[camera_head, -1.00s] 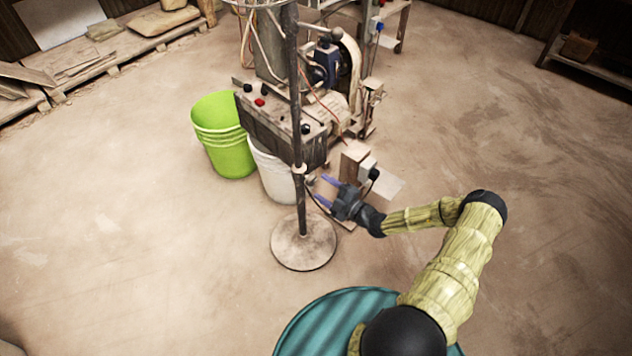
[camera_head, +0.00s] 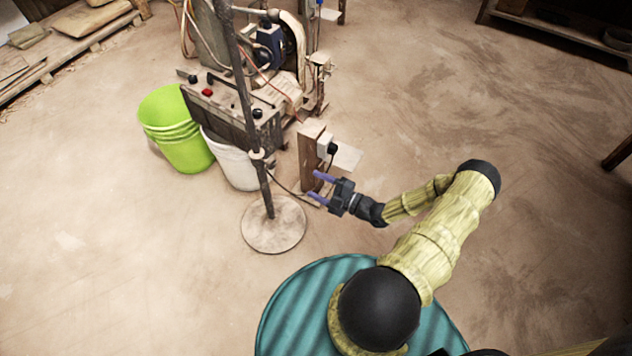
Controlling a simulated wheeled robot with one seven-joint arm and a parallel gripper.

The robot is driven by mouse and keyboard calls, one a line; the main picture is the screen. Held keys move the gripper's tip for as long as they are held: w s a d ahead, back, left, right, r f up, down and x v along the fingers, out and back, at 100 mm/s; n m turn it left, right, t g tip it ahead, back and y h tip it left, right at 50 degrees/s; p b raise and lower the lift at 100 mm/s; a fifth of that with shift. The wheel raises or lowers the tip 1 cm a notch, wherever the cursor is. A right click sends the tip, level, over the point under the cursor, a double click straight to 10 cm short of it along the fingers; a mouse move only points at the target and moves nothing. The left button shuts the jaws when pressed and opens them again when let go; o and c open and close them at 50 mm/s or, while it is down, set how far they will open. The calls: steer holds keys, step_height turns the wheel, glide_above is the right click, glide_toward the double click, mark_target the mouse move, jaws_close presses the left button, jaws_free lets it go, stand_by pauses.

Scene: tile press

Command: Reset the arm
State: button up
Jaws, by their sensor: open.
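My gripper (camera_head: 319,187) is at the middle of the view, at the end of my yellow-sleeved arm. Its two purple fingers are spread apart and point left, with nothing between them. The arm is bent, with its elbow out to the right. The fingers show just right of the dark upright pole and in front of a wooden block with a white box on it (camera_head: 325,147). I cannot tell whether the fingers touch anything.
The press machine (camera_head: 235,110) with a red button stands upper left. Green buckets (camera_head: 175,130) and a white bucket (camera_head: 233,165) stand beside it. The pole's round base (camera_head: 273,232) is on the floor. Shelving (camera_head: 560,25) is at upper right. The floor at right is mostly clear.

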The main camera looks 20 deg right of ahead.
steer(key=s+a+r+n+g+h, duration=0.1)
steer(key=s+a+r+n+g, duration=0.6)
steer(key=n, duration=0.8)
steer(key=s+a+r+n+g+h, duration=0.25)
steer(key=r+n+g, duration=0.5)
steer(key=n, duration=0.75)
steer(key=s+r+n+t+h+p, duration=0.1)
steer(key=s+r+n+h+p, duration=0.1)
steer(key=r+n+p, duration=0.9)
steer(key=s+a+r+n+t+h+p, duration=0.1)
steer(key=s+r+n+h+p, duration=0.2)
steer(key=r+n+p, duration=0.8)
step_height(320, 180, up, 22)
steer(key=h+p, duration=0.2)
steer(key=p, duration=0.4)
steer(key=shift+a+f+p, duration=0.15)
steer(key=shift+f+p, duration=0.1)
steer(key=shift+p, duration=0.1)
steer(key=shift+t, duration=0.25)
steer(key=shift+c, duration=0.4)
